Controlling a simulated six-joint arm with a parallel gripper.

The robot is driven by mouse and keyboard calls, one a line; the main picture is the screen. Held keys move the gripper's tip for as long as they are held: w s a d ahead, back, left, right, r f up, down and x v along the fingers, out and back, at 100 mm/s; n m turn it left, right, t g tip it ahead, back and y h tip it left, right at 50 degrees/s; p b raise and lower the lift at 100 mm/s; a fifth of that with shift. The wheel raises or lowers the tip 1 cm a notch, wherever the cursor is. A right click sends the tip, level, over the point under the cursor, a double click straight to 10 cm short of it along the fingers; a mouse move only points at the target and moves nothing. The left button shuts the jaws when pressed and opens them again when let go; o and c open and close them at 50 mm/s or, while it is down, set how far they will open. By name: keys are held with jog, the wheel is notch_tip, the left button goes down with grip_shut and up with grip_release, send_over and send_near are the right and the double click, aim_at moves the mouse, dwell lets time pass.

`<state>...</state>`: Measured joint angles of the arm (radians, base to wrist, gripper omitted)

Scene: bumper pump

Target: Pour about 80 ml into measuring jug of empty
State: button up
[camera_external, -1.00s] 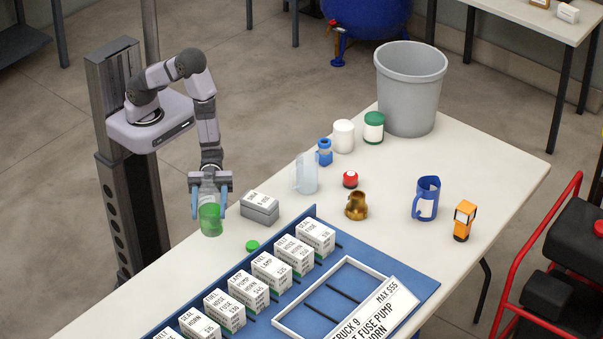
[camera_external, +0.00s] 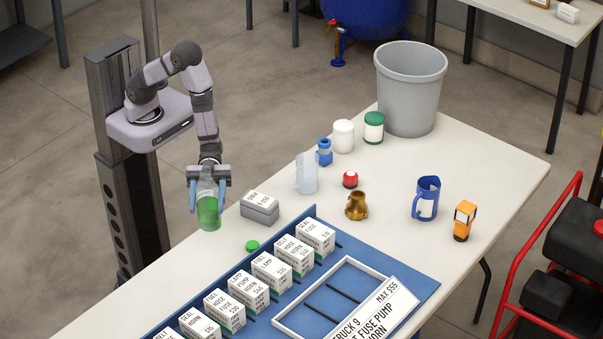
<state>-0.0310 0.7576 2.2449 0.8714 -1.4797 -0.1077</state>
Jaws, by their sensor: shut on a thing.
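My gripper (camera_external: 208,192) is shut on a clear bottle (camera_external: 208,208) with green liquid in its lower part. The bottle is held upright or nearly so at the left edge of the table; I cannot tell whether its base touches the table. A green cap (camera_external: 252,246) lies on the table to its lower right. The clear measuring jug (camera_external: 306,174) stands upright to the right of the bottle, apart from it, and looks empty.
A grey box (camera_external: 260,208) sits between the bottle and the jug. Several labelled cartons (camera_external: 271,270) line the blue board (camera_external: 410,285) in front.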

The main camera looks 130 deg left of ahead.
jog(key=w+a+r+n+t+y, duration=0.25)
jog(key=w+a+n+y, duration=0.3)
jog(key=a, duration=0.35)
jog(key=w+a+r+n+t+y, duration=0.1)
jog(key=w+a+n+t+y, duration=0.35)
jog(key=a+y, duration=0.3)
jog(key=s+a+f+n+g+y, duration=0.1)
jog(key=s+a+n+g+y, duration=0.1)
jog(key=a+y, duration=0.4)
jog(key=s+a+n+g+y, duration=0.2)
jog(key=a+n+y, duration=0.4)
jog(key=a, duration=0.7)
jog(key=shift+s+f+g+y, duration=0.2)
jog(key=shift+f+g+y, duration=0.15)
jog(key=shift+g, duration=0.55)
jog(key=shift+f, duration=0.15)
